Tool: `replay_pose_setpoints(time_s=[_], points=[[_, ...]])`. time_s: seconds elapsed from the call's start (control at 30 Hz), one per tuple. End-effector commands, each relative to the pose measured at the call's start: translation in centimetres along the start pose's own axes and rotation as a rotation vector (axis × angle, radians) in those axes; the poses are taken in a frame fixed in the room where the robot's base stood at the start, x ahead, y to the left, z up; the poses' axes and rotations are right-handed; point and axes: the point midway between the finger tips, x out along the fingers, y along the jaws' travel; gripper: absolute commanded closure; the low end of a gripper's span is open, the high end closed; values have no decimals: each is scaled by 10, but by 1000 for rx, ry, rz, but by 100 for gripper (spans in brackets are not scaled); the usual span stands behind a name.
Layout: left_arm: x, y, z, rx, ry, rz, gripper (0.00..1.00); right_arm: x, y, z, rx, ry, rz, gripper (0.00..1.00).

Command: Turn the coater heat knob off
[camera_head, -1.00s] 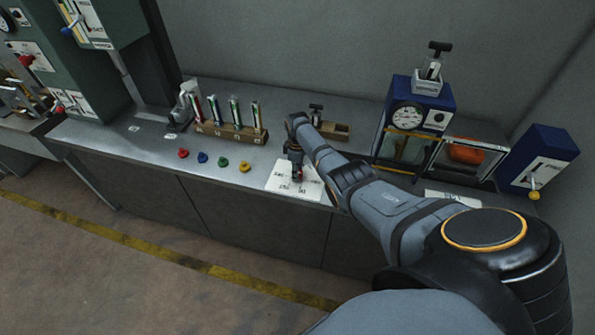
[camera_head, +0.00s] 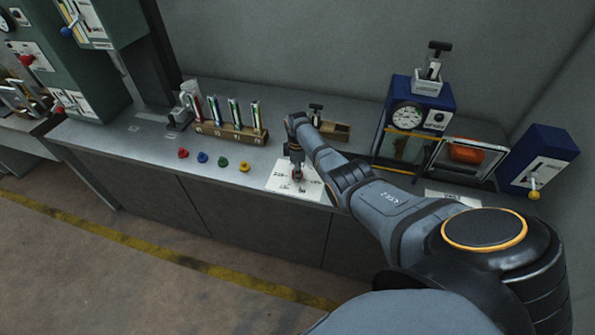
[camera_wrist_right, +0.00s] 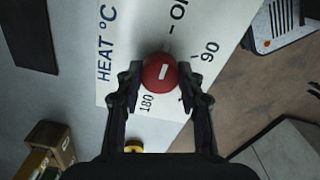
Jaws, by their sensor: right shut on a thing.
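The coater heat knob (camera_wrist_right: 160,73) is a round red knob with a short white mark, on a white panel (camera_wrist_right: 130,25) printed HEAT °C, 180, 90 and a partly cut-off OFF label. In the right wrist view the white mark lies roughly toward the top, on the side of the OFF tick. My right gripper (camera_wrist_right: 158,80) is shut on the knob, one finger on each side. In the head view my right gripper (camera_head: 297,172) points down over the panel (camera_head: 311,191), largely hiding the knob. My left gripper is not in view.
Red (camera_head: 183,153), blue (camera_head: 202,157), green (camera_head: 223,162) and yellow (camera_head: 244,166) knobs sit along the counter, left of the panel. A wooden rack (camera_head: 232,132) of tubes stands behind them. A blue device with a dial (camera_head: 408,115) stands at right.

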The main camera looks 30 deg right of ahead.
Motion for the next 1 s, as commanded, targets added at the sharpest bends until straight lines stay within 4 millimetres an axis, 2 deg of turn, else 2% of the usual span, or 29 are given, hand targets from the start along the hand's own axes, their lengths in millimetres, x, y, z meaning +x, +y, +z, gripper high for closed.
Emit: replay_pose_setpoints(time_s=[0.03,0.07,0.2,0.5,0.63,0.77,1.0], points=[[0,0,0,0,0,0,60,0,0,-1,-2,1,1,94],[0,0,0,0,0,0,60,0,0,-1,-2,1,1,59],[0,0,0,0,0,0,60,0,0,0,-1,1,1,40],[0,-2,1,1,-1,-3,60,0,0,0,0,0,0,39],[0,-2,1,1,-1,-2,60,-10,1,0,0,1,3,39],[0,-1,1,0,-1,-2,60,-33,1,0,0,1,6,39],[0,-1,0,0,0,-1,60,-92,1,0,0,1,5,39]])
